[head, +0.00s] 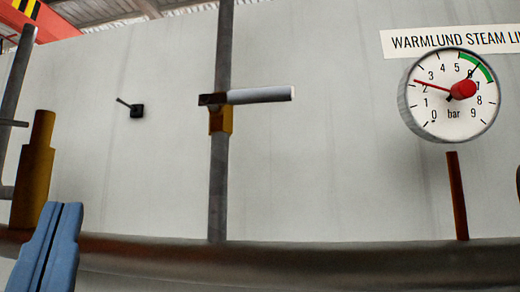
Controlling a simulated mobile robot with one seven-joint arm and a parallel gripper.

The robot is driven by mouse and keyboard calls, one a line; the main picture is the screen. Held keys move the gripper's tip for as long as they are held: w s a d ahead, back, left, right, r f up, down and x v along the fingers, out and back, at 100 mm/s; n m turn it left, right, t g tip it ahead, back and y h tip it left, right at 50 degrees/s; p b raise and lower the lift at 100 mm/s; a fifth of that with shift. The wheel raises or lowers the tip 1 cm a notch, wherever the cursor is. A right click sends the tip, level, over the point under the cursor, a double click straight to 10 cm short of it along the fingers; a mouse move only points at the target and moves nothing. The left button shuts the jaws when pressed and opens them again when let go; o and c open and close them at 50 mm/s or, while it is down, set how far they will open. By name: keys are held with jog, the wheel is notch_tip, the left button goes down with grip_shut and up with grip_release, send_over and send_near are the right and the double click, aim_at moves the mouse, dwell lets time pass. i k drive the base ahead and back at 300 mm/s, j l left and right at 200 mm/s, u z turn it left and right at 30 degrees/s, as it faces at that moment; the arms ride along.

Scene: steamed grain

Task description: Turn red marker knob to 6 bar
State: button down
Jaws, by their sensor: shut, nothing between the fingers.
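The round white gauge (452,125) hangs on the wall at the right, with a scale from 0 to 9 bar. A thin red pointer (432,84) runs left from the knob and ends between the 2 and 3 figures. A green band (480,65) lines the upper right of the scale. My gripper (64,208), with blue fingers, is at the lower left. Its fingers are together and empty, far from the knob.
A vertical pipe (219,170) with a grey lever handle (262,94) stands between my gripper and the gauge. A thick horizontal pipe (300,262) crosses below. A brass fitting (32,180) is beside my gripper. A rusty stub (457,195) is under the gauge. A small black switch (137,110) is on the wall.

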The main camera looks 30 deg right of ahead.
aim_at(464, 89)
jog(key=z, duration=1.6)
